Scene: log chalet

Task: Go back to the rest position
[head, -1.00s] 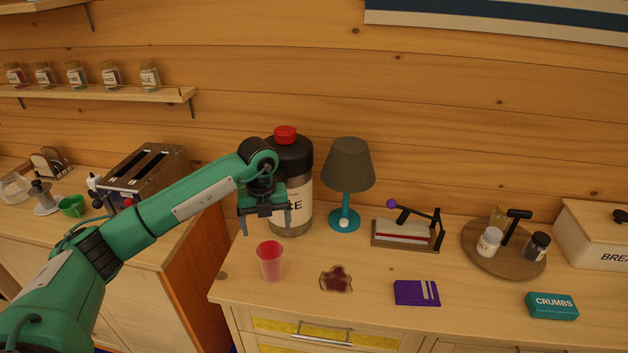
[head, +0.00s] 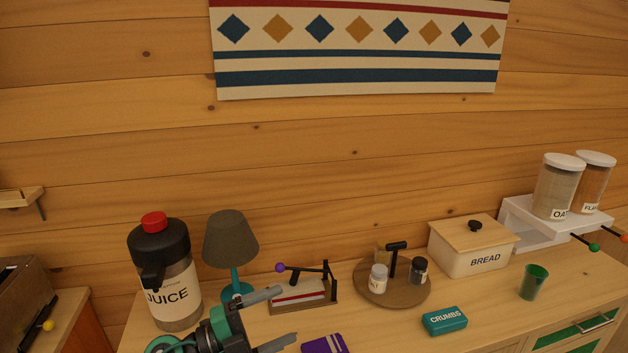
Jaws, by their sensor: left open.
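My left gripper (head: 278,318) is at the bottom of the head view, in front of the juice dispenser and the lamp. Its two grey fingers are spread apart and point right, with nothing between them. The finger tips are above the counter (head: 390,330), near the purple wallet-like item. Most of my left arm is below the picture's edge. My right gripper does not show.
A juice dispenser (head: 165,275), a lamp (head: 231,240), a purple item (head: 325,344), a round tray (head: 405,295), a crumbs box (head: 444,321), a bread box (head: 472,250) and a green cup (head: 533,283) stand on the counter. Canisters (head: 558,188) stand at right.

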